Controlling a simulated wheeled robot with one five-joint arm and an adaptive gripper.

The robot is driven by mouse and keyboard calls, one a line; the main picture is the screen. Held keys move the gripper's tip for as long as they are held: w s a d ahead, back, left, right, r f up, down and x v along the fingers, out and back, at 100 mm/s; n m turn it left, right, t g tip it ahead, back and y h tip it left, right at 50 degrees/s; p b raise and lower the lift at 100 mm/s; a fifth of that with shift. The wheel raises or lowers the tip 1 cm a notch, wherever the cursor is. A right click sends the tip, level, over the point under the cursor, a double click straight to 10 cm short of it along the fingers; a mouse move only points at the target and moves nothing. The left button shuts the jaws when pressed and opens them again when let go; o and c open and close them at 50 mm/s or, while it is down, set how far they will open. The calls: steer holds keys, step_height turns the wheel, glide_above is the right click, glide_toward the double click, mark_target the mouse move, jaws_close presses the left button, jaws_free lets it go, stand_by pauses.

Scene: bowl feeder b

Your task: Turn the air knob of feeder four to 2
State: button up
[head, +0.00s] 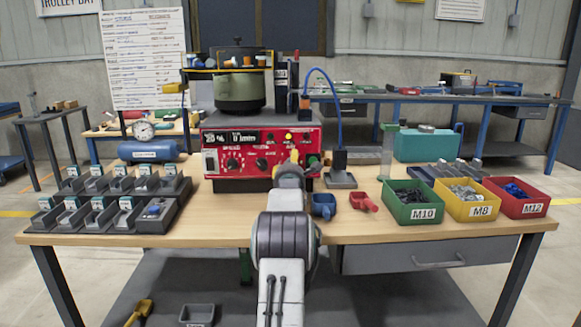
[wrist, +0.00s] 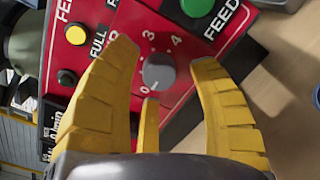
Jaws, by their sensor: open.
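The feeder's control unit is a red box (head: 225,140) on the workbench, with a display, dials, lights and buttons. In the wrist view its red panel (wrist: 130,18) shows a grey round knob (wrist: 158,72) with a printed scale; 0, 3 and 4 can be read. The knob's pale mark seems to point down toward the 0. My gripper (wrist: 165,55) is open, its yellow fingers on either side of the knob, with a shorter finger below it. I cannot tell whether any finger touches it. In the head view my gripper (head: 289,166) hides this knob.
A blue scoop (head: 323,206) and red scoop (head: 364,201) lie right of my arm. Part bins (head: 410,214) stand further right, grey trays (head: 160,219) left.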

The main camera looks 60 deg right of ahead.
steer(key=shift+c, duration=0.3)
jaws_close()
steer(key=shift+m, duration=0.4)
steer(key=shift+w+r+m+b, duration=0.1)
steer(key=shift+m+b, duration=1.25)
steer(key=shift+m, duration=1.75)
steer(key=shift+a, duration=0.1)
steer(key=shift+r, duration=0.1)
